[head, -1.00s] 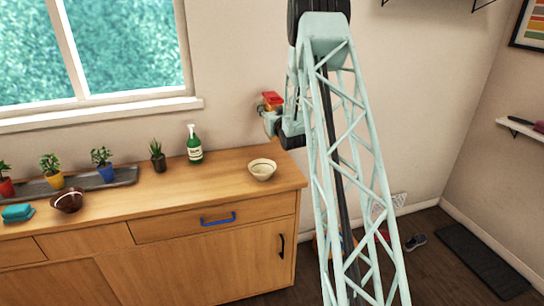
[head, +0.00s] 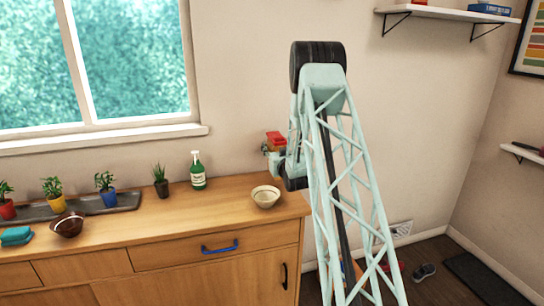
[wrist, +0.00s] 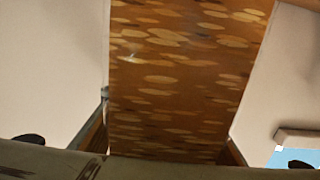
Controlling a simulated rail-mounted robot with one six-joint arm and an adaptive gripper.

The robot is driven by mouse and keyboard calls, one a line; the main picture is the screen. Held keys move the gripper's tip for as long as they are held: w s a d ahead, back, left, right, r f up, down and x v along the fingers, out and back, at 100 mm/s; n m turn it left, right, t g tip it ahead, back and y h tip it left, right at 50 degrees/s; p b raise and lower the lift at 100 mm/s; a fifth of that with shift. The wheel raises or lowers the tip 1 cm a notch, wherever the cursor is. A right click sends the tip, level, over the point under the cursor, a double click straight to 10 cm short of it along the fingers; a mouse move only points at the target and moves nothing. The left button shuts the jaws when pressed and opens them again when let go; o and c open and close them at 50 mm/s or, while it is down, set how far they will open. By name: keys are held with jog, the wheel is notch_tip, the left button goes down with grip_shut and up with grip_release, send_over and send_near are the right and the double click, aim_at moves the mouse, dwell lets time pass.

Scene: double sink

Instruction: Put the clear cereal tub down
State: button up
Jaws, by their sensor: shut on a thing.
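The clear cereal tub (wrist: 185,75) fills the middle of the wrist view, full of brown and tan flakes. My gripper (wrist: 168,150) is shut on it; the tub sits between the fingers, and its ends run out of that view. In the head view my lattice arm hides most of the gripper. A small red part (head: 276,138) shows left of the arm, above the counter's right end; I cannot tell for sure that it belongs to the tub. The tub's underside is not visible, and it seems held up off the counter.
The wooden counter (head: 225,205) holds a cream bowl (head: 265,196), a green spray bottle (head: 197,171), a brown bowl (head: 68,224), teal cloths (head: 16,236) and several potted plants. A wall shelf (head: 440,14) is at upper right. Counter wood between the brown bowl and cream bowl is clear.

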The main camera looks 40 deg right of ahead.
dwell(0.3)
jog(key=shift+f+b, duration=0.4)
jog(key=shift+f, duration=1.65)
jog(key=o, duration=1.1)
jog(key=shift+c, duration=0.2)
jog(key=p+v, duration=0.1)
jog(key=v, duration=1.1)
jog(key=shift+r, duration=0.25)
